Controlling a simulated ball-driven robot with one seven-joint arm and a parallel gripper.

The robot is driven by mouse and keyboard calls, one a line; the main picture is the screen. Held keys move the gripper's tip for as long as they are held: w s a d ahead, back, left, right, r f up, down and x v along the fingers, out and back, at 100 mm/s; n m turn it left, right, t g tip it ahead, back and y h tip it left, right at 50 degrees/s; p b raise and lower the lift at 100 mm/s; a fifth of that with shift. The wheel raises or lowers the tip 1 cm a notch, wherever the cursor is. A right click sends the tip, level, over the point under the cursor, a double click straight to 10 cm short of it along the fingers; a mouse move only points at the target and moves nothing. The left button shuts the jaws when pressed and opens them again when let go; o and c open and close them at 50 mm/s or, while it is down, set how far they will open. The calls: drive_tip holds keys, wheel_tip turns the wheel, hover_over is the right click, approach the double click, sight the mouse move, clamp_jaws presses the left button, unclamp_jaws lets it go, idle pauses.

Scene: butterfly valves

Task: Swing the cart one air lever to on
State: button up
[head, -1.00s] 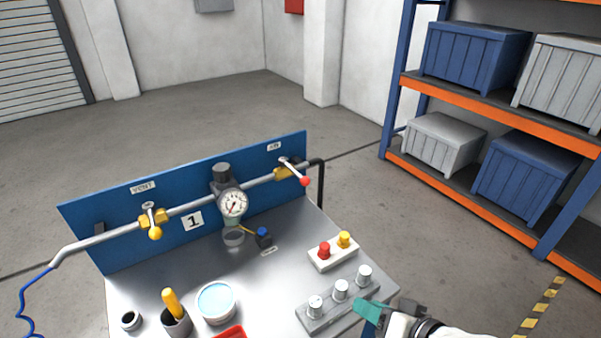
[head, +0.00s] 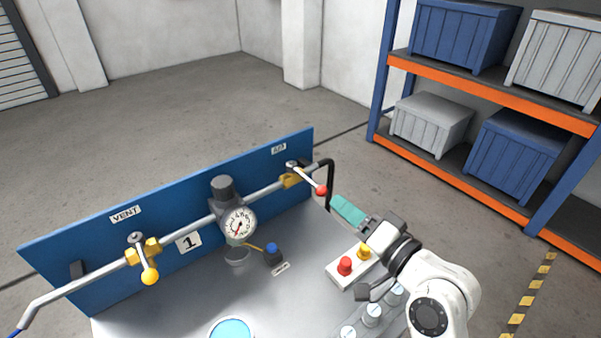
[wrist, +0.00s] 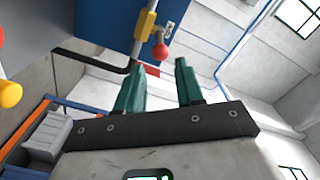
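The air lever has a red knob (head: 321,190) on a silver arm, joined to a brass valve body (head: 292,179) at the right end of the pipe, under the AIR label (head: 278,149). The lever slants down and to the right, across the pipe's line. In the wrist view the red knob (wrist: 160,51) is beyond the fingertips. My gripper (head: 338,203) is just right of and below the knob, apart from it as far as I can tell. In the wrist view my gripper (wrist: 157,76) has its two green fingers apart with nothing between them.
The blue panel (head: 70,262) stands behind the pipe, with the vent lever's yellow knob (head: 149,276) at left. A gauge (head: 239,224) sits mid-pipe. A black bent pipe (head: 329,178) is close to my fingers. A button box (head: 338,278) lies below my wrist.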

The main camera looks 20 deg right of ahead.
sight(311, 180)
drive_tip(key=p+x, duration=0.2)
drive_tip(key=x, duration=0.8)
drive_tip(key=shift+w+a, duration=0.15)
drive_tip(key=shift+w, duration=0.2)
clamp_jaws()
drive_tip(key=shift+f, duration=0.1)
